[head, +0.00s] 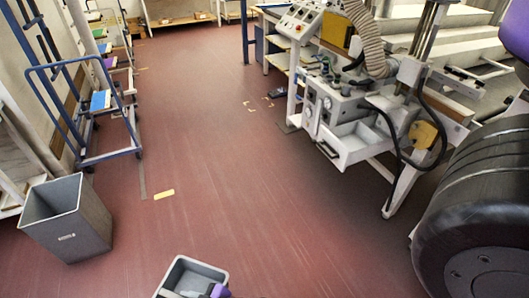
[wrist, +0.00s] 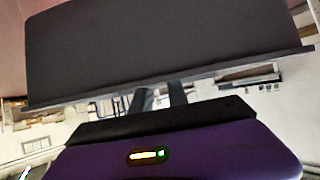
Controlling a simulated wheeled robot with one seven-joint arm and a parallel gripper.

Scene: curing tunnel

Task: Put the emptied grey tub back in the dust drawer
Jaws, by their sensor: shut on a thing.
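The grey tub (head: 203,268) is at the bottom edge of the head view, with its open top facing up; its lower part is cut off. My gripper (head: 209,291) is at its near right side and is shut on the tub's rim or wall. In the wrist view the tub (wrist: 165,50) is a broad dark wall with a lip, and my gripper's two fingers (wrist: 158,95) meet that lip. The dust drawer (head: 347,152) appears to be the pale drawer pulled out of the machine at the right. Its visible inside looks empty.
A tall grey waste bin (head: 90,222) stands on the floor at the left. Behind it is a blue trolley (head: 112,153). A hose (head: 366,40) and a dark cable (head: 398,150) hang by the machine.

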